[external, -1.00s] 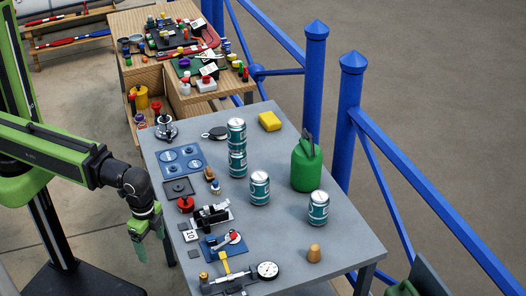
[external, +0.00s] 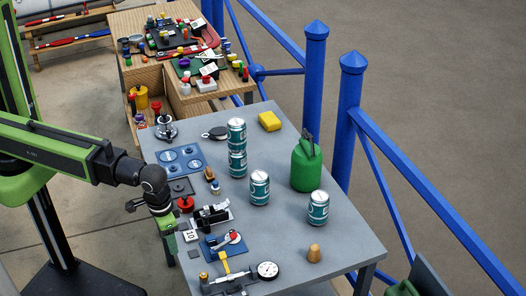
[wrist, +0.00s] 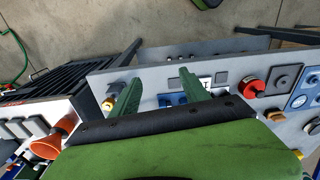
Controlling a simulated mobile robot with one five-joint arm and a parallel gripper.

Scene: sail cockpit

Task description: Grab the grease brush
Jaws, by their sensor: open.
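I cannot pick out the grease brush with certainty. A small brown-topped item (external: 209,173) stands on the grey table (external: 290,238) beside a little bottle (external: 215,187), but its kind is too small to tell. The table edge and the small fixtures lie beyond the fingers.
A red knob (external: 186,203), a black clamp fixture (external: 211,214), a blue plate with a lever (external: 232,243) and a dial gauge (external: 267,270) crowd the near left. Several teal cans, including one (external: 318,208), and a green jug (external: 306,165) stand farther right.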

